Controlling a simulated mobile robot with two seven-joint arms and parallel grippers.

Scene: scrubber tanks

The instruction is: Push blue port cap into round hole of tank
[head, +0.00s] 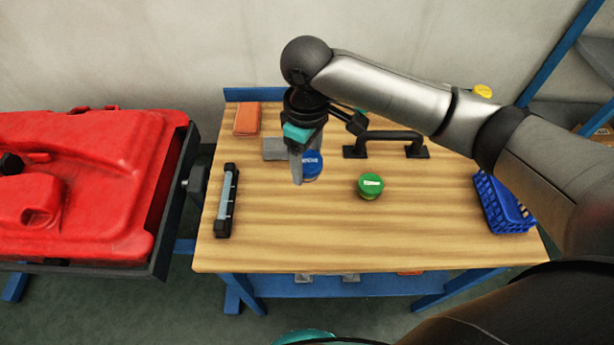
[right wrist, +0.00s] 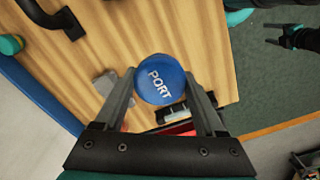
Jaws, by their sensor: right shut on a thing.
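The blue port cap (head: 313,165), labelled PORT, is held between the fingers of my right gripper (head: 303,172) above the workbench. In the right wrist view the cap (right wrist: 160,80) sits between both fingertips, its lettered face toward the camera. The red tank (head: 110,150) lies at the left of the head view, apart from the gripper. It has a round recess (head: 40,214) on its near part; I cannot tell whether that is the round hole. My left gripper (right wrist: 268,33) shows at the upper right of the right wrist view, fingers apart and empty.
On the wooden workbench (head: 290,240) are a green cap (head: 370,186), a black handle (head: 390,137), a level-like bar (head: 227,200), an orange block (head: 247,118), a grey piece (head: 274,149) and a blue basket (head: 500,205). The bench's front middle is clear. A gap separates bench and tank.

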